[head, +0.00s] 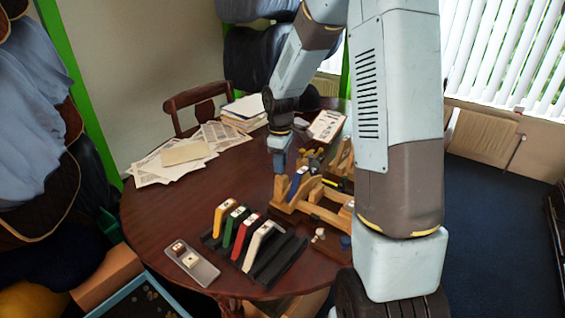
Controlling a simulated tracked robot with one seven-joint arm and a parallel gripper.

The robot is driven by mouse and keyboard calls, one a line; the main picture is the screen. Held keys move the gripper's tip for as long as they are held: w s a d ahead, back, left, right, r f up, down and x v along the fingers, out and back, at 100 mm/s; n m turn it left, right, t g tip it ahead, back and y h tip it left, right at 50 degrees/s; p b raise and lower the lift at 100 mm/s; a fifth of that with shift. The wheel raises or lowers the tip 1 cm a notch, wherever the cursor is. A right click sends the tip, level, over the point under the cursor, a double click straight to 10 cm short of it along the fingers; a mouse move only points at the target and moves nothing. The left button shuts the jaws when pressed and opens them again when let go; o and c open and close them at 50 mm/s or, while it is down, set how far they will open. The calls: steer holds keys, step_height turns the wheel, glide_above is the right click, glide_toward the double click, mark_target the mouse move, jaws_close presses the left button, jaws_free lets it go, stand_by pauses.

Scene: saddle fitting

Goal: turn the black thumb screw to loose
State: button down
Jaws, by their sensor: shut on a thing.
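My gripper (280,166) points down at the left end of the wooden fixture (313,205) on the round table. It is shut, with its tips just at the top of the fixture's left upright. The black thumb screw cannot be made out in the head view; the tips cover the spot where they close, and what they hold is too small to see. A blue piece (297,180) stands tilted in the fixture, just right of my gripper. My arm hides the fixture's right part.
A black rack (274,262) holds yellow, green, red and white pieces at the table's front. A grey tray (192,264) with small parts lies left of it. Papers (170,163) cover the back left. The table's left middle (165,208) is clear.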

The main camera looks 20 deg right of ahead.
steer(key=shift+d, duration=0.25)
steer(key=c, duration=0.9)
jaws_free()
steer(key=shift+a, duration=0.1)
step_height(320, 180, up, 14)
steer(key=shift+f, duration=0.15)
steer(key=s+r+m+t, duration=0.2)
steer(key=s+r+m, duration=0.1)
steer(key=s, duration=0.6)
steer(key=s+r+m+t, duration=0.1)
steer(key=s+r+m, duration=0.2)
steer(key=s, duration=0.7)
steer(key=s+r+m+t, duration=0.2)
steer(key=s+r+m, duration=0.1)
steer(key=s, duration=0.6)
steer(key=shift+s+d+r+m+t, duration=0.25)
steer(key=shift+d+m, duration=0.2)
steer(key=shift+m, duration=0.45)
